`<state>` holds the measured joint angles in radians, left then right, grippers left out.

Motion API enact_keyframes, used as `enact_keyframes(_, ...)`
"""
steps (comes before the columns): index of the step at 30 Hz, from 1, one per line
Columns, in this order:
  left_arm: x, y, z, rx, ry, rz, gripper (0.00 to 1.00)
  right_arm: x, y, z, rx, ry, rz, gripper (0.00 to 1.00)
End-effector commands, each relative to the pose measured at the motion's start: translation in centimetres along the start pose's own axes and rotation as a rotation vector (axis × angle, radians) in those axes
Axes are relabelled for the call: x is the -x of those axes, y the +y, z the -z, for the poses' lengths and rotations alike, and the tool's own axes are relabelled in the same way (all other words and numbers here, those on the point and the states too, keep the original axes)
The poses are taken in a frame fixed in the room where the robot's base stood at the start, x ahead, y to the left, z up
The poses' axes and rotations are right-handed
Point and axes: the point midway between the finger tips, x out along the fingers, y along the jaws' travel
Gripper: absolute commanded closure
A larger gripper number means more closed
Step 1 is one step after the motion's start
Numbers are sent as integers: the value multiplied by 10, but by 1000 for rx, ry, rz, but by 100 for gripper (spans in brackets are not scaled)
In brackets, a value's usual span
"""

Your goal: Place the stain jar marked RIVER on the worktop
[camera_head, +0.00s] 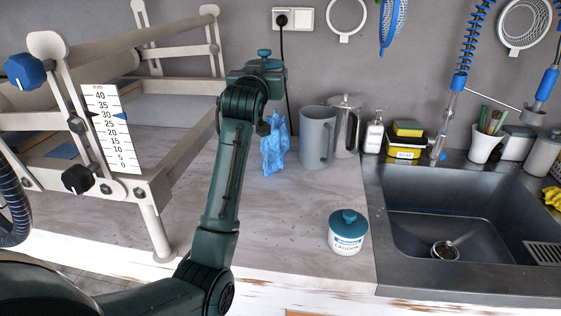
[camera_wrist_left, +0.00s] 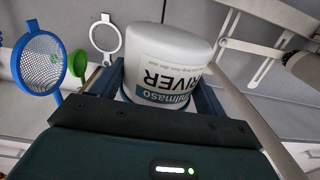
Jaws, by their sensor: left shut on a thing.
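The white stain jar marked RIVER (camera_wrist_left: 170,72) is between the fingers of my left gripper (camera_wrist_left: 163,92) in the wrist view, its label upside down there. My left gripper (camera_head: 257,74) is shut on it. In the head view its teal knobbed lid (camera_head: 264,62) shows above the gripper, and the jar's body is hidden behind it. The jar appears upright and held above the back of the worktop (camera_head: 290,210). A second white jar with a teal lid (camera_head: 348,232) stands on the worktop's front right; its label seems to read LAGOON. My right gripper is not in view.
A slab roller (camera_head: 150,190) fills the left. A blue cloth (camera_head: 275,147), grey jug (camera_head: 317,137) and metal pot (camera_head: 346,125) stand at the back. A sink (camera_head: 460,215) lies right. The worktop's middle is clear beyond my arm.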

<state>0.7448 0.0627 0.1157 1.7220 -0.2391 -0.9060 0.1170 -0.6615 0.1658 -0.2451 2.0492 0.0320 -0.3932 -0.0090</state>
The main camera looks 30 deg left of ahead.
Motion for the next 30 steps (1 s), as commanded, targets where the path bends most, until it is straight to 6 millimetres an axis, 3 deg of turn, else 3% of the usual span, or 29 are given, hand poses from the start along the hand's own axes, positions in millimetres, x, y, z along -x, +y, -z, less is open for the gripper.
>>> enact_keyframes(1,9,8,-27,-1,-2,-20,58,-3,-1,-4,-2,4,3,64)
enact_keyframes(3,22,17,-54,0,-1,-44,58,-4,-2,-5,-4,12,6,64)
enact_keyframes(12,88,43,-155,0,-1,-137,58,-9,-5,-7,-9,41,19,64)
enact_keyframes(15,109,48,-178,1,0,-159,58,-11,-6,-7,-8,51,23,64)
enact_keyframes(21,138,52,-203,1,2,-185,58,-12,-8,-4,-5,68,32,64)
enact_keyframes(26,148,53,-215,0,2,-193,58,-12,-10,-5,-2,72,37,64)
enact_keyframes(30,149,53,-237,-1,-1,-193,58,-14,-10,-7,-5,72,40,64)
